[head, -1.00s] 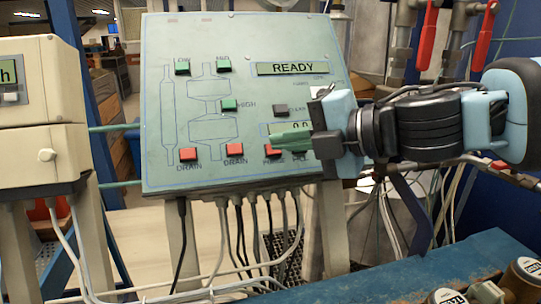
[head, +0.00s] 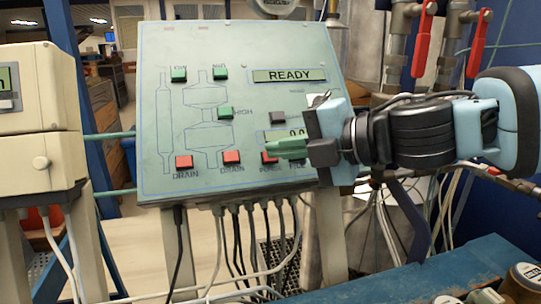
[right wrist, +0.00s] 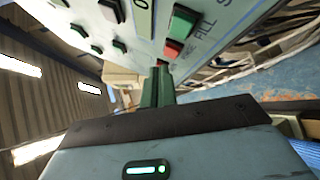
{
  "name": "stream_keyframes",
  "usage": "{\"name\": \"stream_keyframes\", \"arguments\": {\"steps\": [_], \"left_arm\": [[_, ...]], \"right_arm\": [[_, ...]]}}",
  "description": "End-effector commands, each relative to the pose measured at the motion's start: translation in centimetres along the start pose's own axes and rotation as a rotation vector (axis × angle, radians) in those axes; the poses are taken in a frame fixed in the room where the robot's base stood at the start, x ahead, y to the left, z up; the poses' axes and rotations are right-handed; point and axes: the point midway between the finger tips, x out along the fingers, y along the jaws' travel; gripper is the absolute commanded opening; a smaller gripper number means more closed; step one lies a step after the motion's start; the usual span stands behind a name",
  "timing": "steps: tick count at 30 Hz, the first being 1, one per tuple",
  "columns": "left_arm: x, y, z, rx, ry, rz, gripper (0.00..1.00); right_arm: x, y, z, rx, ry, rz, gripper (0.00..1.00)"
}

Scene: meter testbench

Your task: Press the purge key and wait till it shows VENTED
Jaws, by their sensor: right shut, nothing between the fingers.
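The purge key (head: 268,158) is a red key in the bottom row of the sloped green panel (head: 160,110). Its label is partly legible in the head view. The panel's display (head: 290,76) reads READY. My right gripper (head: 270,150) is shut and empty, its green fingers pointing left across the panel just above the purge key and covering part of it. I cannot tell whether the fingertips touch the key. In the right wrist view the closed fingers (right wrist: 158,87) reach toward the panel face, close to a red key by the FILL label. My left gripper is not in view.
Red drain keys (head: 232,158) sit left of the purge key, with green keys (head: 226,112) higher up. Cables hang below the panel. A beige meter box (head: 40,120) stands left, a blue bench (head: 400,285) in front.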

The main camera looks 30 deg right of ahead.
Motion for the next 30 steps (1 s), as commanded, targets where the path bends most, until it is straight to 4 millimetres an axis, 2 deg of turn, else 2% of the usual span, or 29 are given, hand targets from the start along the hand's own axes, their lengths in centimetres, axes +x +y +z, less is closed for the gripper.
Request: {"name": "stream_keyframes", "arguments": {"steps": [30], "left_arm": [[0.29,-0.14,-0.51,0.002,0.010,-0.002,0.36]], "right_arm": [[0.00,0.00,0.00,0.000,0.000,0.000,0.00]]}}
